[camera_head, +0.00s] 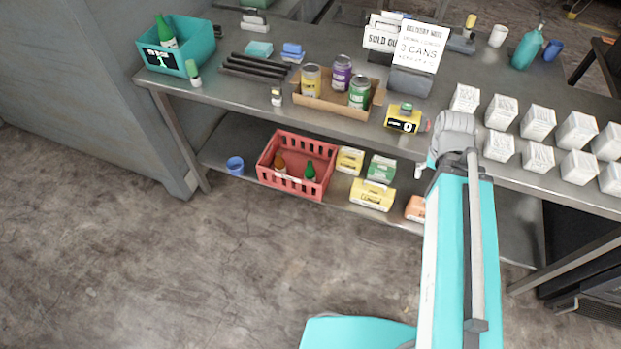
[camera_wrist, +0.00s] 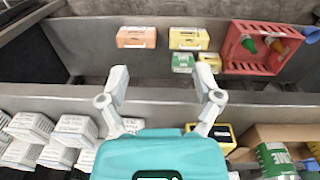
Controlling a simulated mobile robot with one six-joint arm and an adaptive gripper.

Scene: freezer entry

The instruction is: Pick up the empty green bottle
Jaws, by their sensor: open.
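Several green bottles show. One stands in a teal bin (camera_head: 176,60) at the far left of the table. I cannot tell which bottle is empty. My gripper (camera_wrist: 162,78) is open with nothing between its fingers. It is over the table's front edge, right of the red crate in the head view and apart from all the bottles.
Yellow, green and orange boxes (camera_head: 372,195) sit right of the crate. A cardboard tray of cans (camera_head: 322,106) and a yellow device (camera_head: 402,118) stand on the table. Several white boxes (camera_head: 538,122) fill its right side. The floor in front is clear.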

